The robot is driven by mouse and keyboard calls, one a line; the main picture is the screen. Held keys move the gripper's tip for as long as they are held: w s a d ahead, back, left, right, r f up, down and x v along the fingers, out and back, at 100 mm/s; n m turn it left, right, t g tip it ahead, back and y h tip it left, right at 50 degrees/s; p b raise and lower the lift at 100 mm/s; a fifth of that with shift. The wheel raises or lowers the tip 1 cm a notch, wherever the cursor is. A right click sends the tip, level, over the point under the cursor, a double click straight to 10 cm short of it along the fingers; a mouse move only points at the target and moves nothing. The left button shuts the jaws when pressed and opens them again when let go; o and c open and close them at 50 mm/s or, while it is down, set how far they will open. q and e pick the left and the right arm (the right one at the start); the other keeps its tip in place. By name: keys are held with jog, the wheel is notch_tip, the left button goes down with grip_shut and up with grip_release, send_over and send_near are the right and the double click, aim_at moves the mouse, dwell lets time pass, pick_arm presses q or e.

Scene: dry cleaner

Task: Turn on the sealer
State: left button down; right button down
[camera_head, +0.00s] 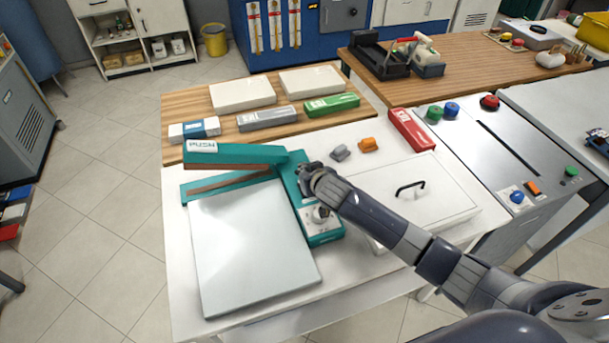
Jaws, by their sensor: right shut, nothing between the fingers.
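The sealer is a teal machine (235,153) with a raised long upper arm marked "PUSH" and a flat pale plate (250,245) in front. Its teal control side (322,238) runs along the right of the plate. A round silvery knob (319,213) shows there, partly beside my arm. My right gripper (308,178) is over this control side, close to the knob; it is shut and empty. Whether it touches the sealer cannot be told, as my wrist hides part of the panel. My left gripper is out of view.
A white lidded box (440,198) with a black handle lies under my right forearm. A grey piece (340,152), an orange piece (369,144) and a red box (411,130) lie behind. White slabs and boxes occupy the wooden board (190,98).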

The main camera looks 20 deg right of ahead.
jog(key=shift+w+f, duration=0.2)
jog(key=shift+f, duration=1.05)
jog(key=shift+w+f+b, duration=0.2)
jog(key=shift+f+b, duration=0.2)
jog(key=shift+f, duration=0.15)
jog(key=shift+w, duration=0.15)
jog(key=shift+r, duration=0.1)
jog(key=shift+s+r+p, duration=0.1)
jog(key=shift+s+p, duration=0.65)
jog(key=shift+s, duration=0.1)
